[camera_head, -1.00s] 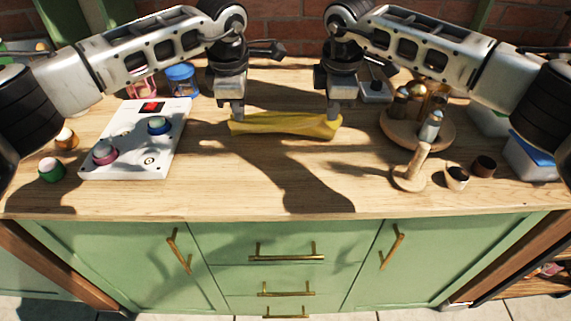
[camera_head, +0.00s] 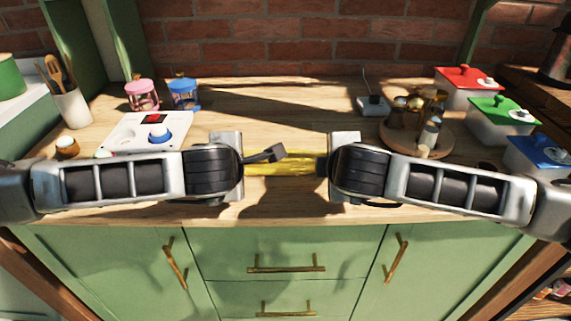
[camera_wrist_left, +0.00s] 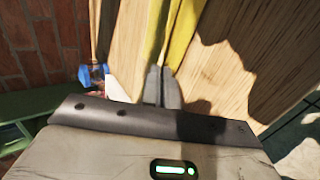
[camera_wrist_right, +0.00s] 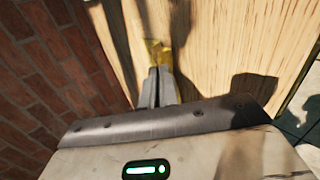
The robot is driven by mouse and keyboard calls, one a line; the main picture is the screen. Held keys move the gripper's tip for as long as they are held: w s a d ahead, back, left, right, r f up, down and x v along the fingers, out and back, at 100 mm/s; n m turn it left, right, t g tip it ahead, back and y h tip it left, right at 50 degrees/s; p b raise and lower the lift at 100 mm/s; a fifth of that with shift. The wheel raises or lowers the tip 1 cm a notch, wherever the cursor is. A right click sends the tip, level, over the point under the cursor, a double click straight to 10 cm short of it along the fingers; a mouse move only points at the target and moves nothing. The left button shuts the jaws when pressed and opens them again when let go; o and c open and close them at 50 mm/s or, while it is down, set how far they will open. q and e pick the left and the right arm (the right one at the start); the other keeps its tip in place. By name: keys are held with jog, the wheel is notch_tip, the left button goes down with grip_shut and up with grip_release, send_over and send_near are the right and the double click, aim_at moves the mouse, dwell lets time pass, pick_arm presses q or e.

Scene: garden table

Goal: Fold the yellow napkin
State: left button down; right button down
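The yellow napkin (camera_head: 282,163) stretches as a narrow strip between my two grippers, in the middle of the head view. In the left wrist view, my left gripper (camera_wrist_left: 162,75) has its fingers together on the end of the napkin (camera_wrist_left: 181,35), which runs away in two yellow bands. In the right wrist view, my right gripper (camera_wrist_right: 158,72) has its fingers closed on the napkin's other end (camera_wrist_right: 157,50). I cannot tell how high the napkin is above the wooden tabletop (camera_head: 285,110).
A white panel with a blue knob (camera_head: 162,134) is at the left, partly behind my left arm. Pink (camera_head: 142,96) and blue (camera_head: 184,94) jars stand behind it. A round wooden spice stand (camera_head: 445,140) and lidded boxes (camera_head: 468,88) are at the right. The back middle is clear.

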pick_arm(q)
jog(key=shift+s+f, duration=0.15)
pick_arm(e)
jog(key=shift+s+f, duration=0.15)
pick_arm(q)
jog(key=c, duration=2.1)
grip_release()
pick_arm(e)
jog(key=c, duration=2.1)
grip_release()
pick_arm(q)
jog(key=o, duration=0.8)
pick_arm(e)
jog(key=o, duration=0.8)
